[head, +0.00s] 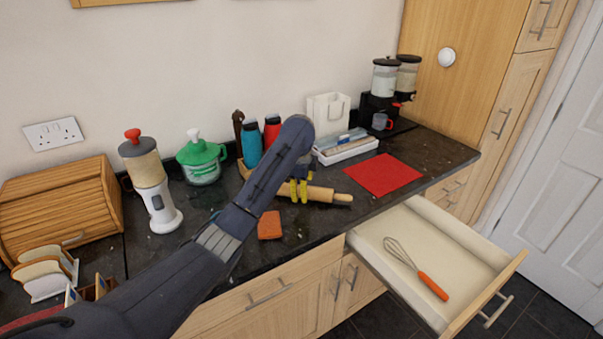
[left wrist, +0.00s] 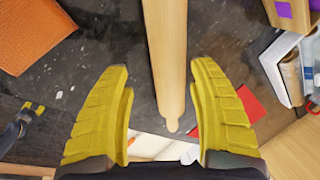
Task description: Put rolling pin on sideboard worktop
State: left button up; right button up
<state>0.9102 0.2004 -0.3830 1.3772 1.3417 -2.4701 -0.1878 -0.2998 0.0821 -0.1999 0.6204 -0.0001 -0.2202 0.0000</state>
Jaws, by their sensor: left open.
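The wooden rolling pin (head: 328,196) lies on the dark speckled worktop (head: 330,222), with its right handle pointing right. My left gripper (head: 300,190) is over the pin with its yellow fingers pointing down around it. In the left wrist view the pin (left wrist: 165,50) runs between the two open yellow fingers (left wrist: 163,110), with a gap on each side. My left forearm and wrist hide the pin's left end in the head view. My right gripper (left wrist: 33,108) seems to show small at the left of the wrist view; its jaw state is unclear.
An orange sponge (head: 270,225) lies in front of the pin and a red mat (head: 385,174) to its right. Behind are a white tray (head: 345,151), bottles (head: 252,145) and a coffee machine (head: 380,105). An open drawer (head: 450,247) holds a whisk (head: 415,268).

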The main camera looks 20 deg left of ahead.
pick_arm(q)
jog(key=v, duration=0.8)
jog(key=shift+r, duration=0.15)
pick_arm(e)
jog(key=shift+a, duration=0.2)
jog(key=shift+o, duration=0.6)
